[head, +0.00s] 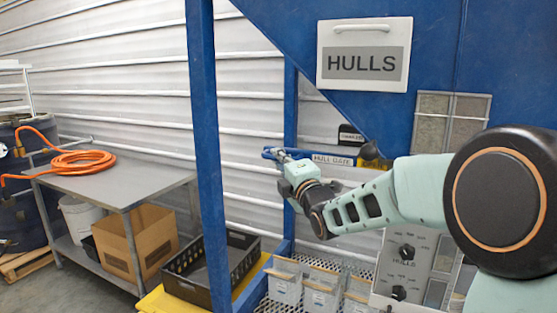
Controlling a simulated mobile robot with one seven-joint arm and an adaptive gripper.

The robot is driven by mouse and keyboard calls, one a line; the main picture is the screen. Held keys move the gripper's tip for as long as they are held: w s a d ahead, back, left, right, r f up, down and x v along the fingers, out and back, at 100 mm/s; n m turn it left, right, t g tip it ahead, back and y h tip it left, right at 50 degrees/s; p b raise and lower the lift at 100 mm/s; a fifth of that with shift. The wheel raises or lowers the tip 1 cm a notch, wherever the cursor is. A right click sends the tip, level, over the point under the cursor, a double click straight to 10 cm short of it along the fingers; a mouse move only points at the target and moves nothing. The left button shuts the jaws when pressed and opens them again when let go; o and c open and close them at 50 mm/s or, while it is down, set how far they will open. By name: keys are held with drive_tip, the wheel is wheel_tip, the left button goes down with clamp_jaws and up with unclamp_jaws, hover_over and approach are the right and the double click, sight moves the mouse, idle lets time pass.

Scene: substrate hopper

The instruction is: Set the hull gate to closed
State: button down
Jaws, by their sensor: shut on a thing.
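The hull gate sits under the blue hopper, marked by a white HULL GATE label (332,159). A blue handle bar (299,152) runs left from the label. My gripper (279,156) is at the left end of this bar and is shut on it. The fingers are small and partly hidden by the gripper's own body.
A white HULLS sign (364,55) is on the hopper. A blue post (209,150) stands left of my gripper. A control panel (405,265) with dark knobs and several clear bins (286,283) are below. A black crate (243,258) and a grey table (110,180) are left.

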drive_tip(key=s+d+b, duration=0.2)
drive_tip(key=d+b, duration=0.1)
drive_tip(key=d, duration=0.4)
drive_tip(key=shift+s+b, duration=0.15)
drive_tip(key=shift+b, duration=0.2)
drive_tip(key=shift+f, duration=0.1)
drive_tip(key=c, duration=2)
unclamp_jaws()
drive_tip(key=shift+s+d, duration=0.15)
drive_tip(key=shift+o, duration=0.2)
approach(301, 157)
drive_tip(key=shift+s+f, duration=0.15)
drive_tip(key=shift+s, duration=0.15)
